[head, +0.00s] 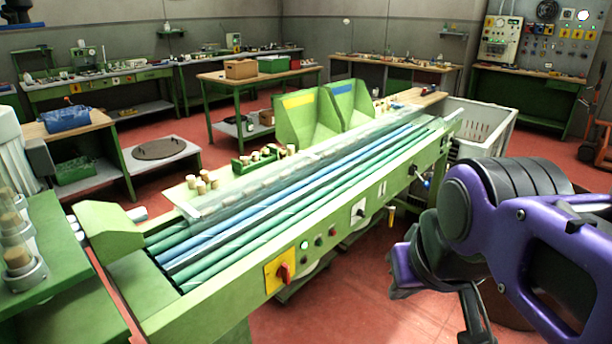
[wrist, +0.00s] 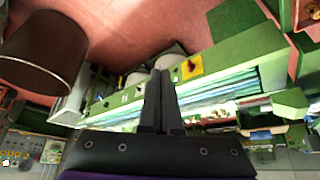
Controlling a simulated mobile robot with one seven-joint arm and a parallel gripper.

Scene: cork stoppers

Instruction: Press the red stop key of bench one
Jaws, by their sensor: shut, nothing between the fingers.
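The long green bench (head: 222,300) runs diagonally across the head view, with blue and green tubes in its trough. Its front rail bears a yellow plate with a red rotary switch (head: 284,273). To the right of the plate are a pale round button (head: 304,245), a dark button (head: 318,241) and a small reddish button (head: 332,231); which is the stop key is unclear. In the wrist view the yellow plate (wrist: 192,67) shows right of my gripper (wrist: 161,75). My gripper is shut and empty, apart from the rail. Its fingers hide part of the rail.
A white plate with a knob (head: 358,211) sits farther along the rail. A white crate (head: 481,128) stands beyond the bench's far end. Cork stoppers (head: 201,183) stand on the bench's back ledge. Red floor (head: 400,320) is open in front of the bench.

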